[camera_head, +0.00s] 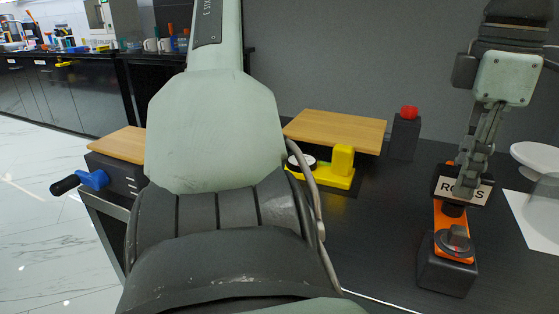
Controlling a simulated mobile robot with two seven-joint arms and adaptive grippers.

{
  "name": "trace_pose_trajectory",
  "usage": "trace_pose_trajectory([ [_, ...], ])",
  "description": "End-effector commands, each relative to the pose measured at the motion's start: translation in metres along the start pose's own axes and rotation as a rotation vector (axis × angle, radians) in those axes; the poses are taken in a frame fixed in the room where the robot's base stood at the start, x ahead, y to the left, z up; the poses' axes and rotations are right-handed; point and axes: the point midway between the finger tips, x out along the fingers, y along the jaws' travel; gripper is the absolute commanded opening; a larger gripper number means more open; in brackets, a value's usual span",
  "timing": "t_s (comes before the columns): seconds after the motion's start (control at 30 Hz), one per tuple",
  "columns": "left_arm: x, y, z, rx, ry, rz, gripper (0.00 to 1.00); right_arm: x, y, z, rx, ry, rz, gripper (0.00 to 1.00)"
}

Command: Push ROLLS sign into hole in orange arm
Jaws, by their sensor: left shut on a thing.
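The ROLLS sign (483,191) is a small dark plate with a white label, at the right in the head view. My left gripper (466,186) points down and is shut on it; its fingers cover the middle letters. The orange arm (438,220) stands just below and behind the sign, on a dark block with a black knob. A bit of orange also shows above the sign's top left. The hole is hidden, and I cannot tell whether the sign touches the arm. My right gripper is not in view.
A wooden board (335,128) and a yellow fixture (335,172) stand left of the sign on the dark table. A red button on a dark post (405,138) is behind. A white sheet (535,220) and white plate (540,158) lie right.

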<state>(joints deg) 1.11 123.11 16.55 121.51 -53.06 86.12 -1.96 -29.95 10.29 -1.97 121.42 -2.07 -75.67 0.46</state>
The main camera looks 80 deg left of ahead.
Motion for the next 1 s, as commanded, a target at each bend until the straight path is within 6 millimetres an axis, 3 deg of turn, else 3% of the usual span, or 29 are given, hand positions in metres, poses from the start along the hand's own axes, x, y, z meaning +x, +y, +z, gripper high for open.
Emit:
trace_pose_trajectory([
  [0.1, 0.0043, -0.0004, -0.0003, 0.000, 0.001, -0.002, 0.00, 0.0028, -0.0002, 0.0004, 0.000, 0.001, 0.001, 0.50],
  [0.13, 0.0040, -0.0004, -0.0003, 0.000, 0.001, -0.002, 0.22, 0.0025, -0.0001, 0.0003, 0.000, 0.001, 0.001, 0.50],
  [0.33, 0.0031, -0.0003, -0.0002, 0.000, 0.001, -0.001, 0.45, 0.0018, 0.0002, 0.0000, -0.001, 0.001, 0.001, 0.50],
  [0.53, 0.0028, -0.0002, -0.0001, 0.000, 0.000, -0.001, 0.45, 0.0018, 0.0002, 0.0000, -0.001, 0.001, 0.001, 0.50],
  [0.63, 0.0028, -0.0001, -0.0001, 0.000, 0.000, -0.001, 0.33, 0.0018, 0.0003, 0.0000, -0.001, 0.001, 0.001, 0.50],
  [1.0, -0.0008, 0.0000, 0.0000, 0.000, 0.000, 0.000, 0.33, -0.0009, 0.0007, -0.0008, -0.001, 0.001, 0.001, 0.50],
])
